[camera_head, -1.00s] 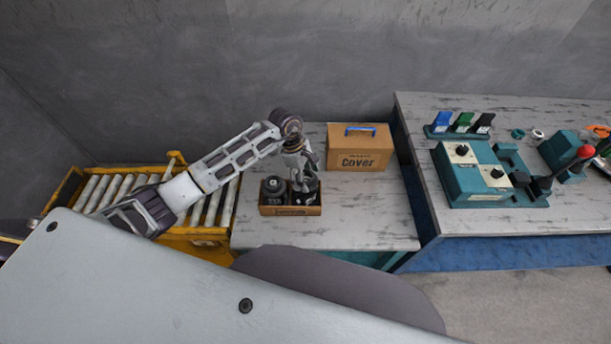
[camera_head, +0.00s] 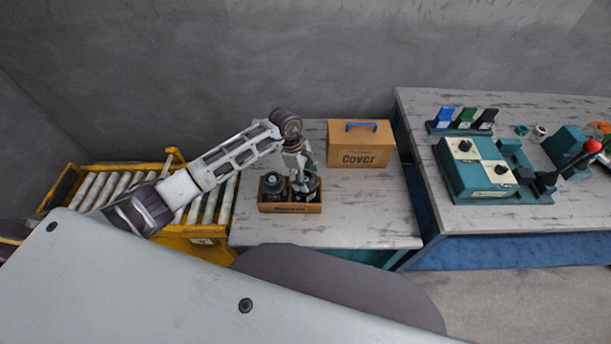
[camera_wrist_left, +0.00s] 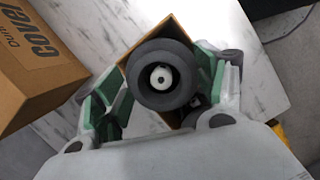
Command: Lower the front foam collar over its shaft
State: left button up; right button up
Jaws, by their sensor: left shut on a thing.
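The front foam collar (camera_wrist_left: 138,76) is a thick dark grey ring between the fingers of my left gripper (camera_wrist_left: 163,80) in the left wrist view. A pale round shaft end (camera_wrist_left: 161,77) shows through its hole, roughly centred. In the head view my left gripper (camera_head: 305,178) points down over the right half of a small open cardboard box (camera_head: 291,208). It is shut on the collar. How far down the collar sits on the shaft cannot be told. A second dark motor part (camera_head: 273,183) stands in the left half of the box. My right gripper is not in view.
A closed cardboard box marked Cover (camera_head: 358,150) with a blue handle stands behind to the right. A yellow roller conveyor (camera_head: 172,160) is at the left. A second table with a teal control unit (camera_head: 478,168) is at the right. The marble tabletop (camera_head: 370,215) in front is clear.

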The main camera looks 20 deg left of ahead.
pick_arm(q)
jog(key=shift+f+b, duration=0.5)
jog(key=shift+f, duration=0.15)
jog(key=o, duration=0.8)
jog(key=shift+o, duration=0.3)
jog(key=shift+r, duration=0.2)
jog(key=shift+r+p, duration=1.65)
jog(key=shift+r, duration=1.7)
